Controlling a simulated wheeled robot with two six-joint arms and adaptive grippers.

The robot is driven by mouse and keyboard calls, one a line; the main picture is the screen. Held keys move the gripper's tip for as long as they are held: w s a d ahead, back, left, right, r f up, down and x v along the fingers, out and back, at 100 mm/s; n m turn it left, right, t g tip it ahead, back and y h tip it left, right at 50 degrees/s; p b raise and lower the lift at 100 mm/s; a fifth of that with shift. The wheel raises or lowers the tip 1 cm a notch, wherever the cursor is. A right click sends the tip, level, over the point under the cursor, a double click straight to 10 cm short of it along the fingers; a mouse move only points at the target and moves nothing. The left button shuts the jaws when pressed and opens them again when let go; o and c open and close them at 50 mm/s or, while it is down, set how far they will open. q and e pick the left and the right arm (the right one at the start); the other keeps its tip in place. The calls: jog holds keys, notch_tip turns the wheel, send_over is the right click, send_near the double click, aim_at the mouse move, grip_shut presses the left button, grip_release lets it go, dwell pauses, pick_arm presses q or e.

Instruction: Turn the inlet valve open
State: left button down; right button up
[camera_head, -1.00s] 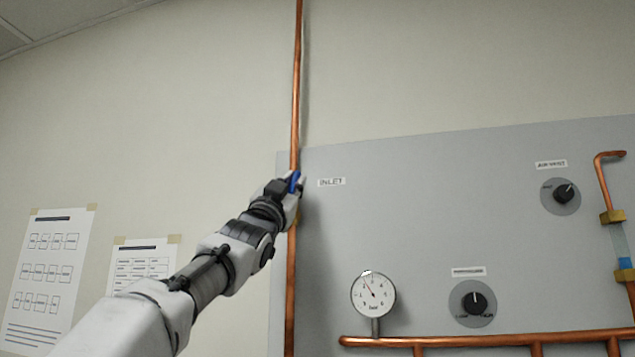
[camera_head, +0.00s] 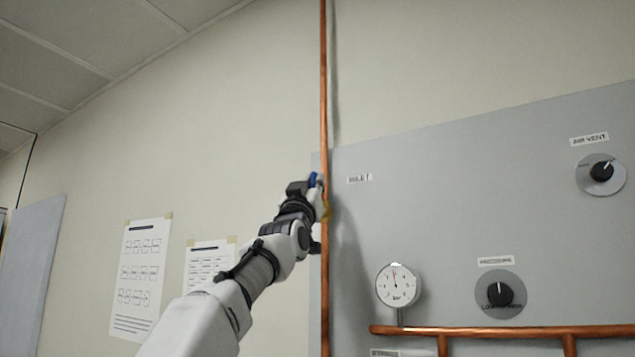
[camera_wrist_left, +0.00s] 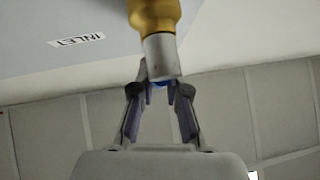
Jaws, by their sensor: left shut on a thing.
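The inlet valve is on the vertical copper pipe at the left edge of the grey panel, left of the INLET label (camera_head: 359,178). In the head view its blue handle (camera_head: 313,179) shows at my left gripper (camera_head: 315,187), which hides most of it. The brass valve body (camera_head: 325,213) shows just behind the gripper. In the left wrist view the brass body (camera_wrist_left: 155,14) and its silver stem (camera_wrist_left: 161,56) point down between the fingers of my left gripper (camera_wrist_left: 161,88). A bit of blue handle (camera_wrist_left: 158,84) shows between the fingertips, which are shut on it. My right gripper is not in view.
The copper pipe (camera_head: 323,80) rises close to the gripper. The grey panel (camera_head: 450,190) carries a round gauge (camera_head: 398,285), a pressure knob (camera_head: 500,294) and an air vent knob (camera_head: 601,172). Paper sheets (camera_head: 140,275) hang on the wall at left.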

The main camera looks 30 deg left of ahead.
pick_arm(q)
jog(key=shift+s+r, duration=0.15)
jog(key=shift+r, duration=0.05)
jog(key=c, duration=1.2)
grip_release()
jog(key=shift+c, duration=0.2)
jog(key=shift+o, duration=0.4)
jog(key=shift+w+f, duration=0.25)
jog(key=shift+w, duration=0.1)
jog(key=shift+s, duration=0.1)
jog(key=a+v, duration=0.1)
jog(key=v, duration=0.6)
jog(key=shift+d+f, duration=0.2)
jog(key=shift+d, duration=0.35)
